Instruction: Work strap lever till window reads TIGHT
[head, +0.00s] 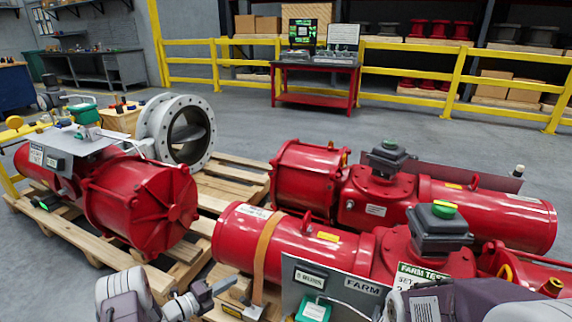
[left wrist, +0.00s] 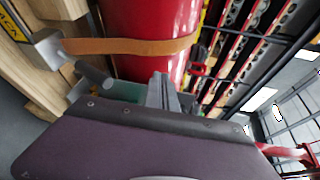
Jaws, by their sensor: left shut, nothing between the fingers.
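A tan strap (head: 265,250) runs over the near red actuator cylinder (head: 290,232); the strap also crosses the left wrist view (left wrist: 135,46). At its lower end is a metal fitting (left wrist: 46,48), beside a yellow-edged block (head: 232,310). A grey rod-like handle (left wrist: 95,73), possibly the lever, shows below the strap in the left wrist view. My left gripper (head: 208,292) is shut and empty beside the strap's lower end; its fingers (left wrist: 162,92) point at the red cylinder. I cannot tell whether it touches the handle. No TIGHT reading is legible.
A grey panel (head: 330,288) with labels and a green-topped device (head: 314,310) stands right of the strap. Other red actuators (head: 150,207) rest on wooden pallets (head: 228,180). A yellow railing (head: 410,72) is behind, with open floor before it.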

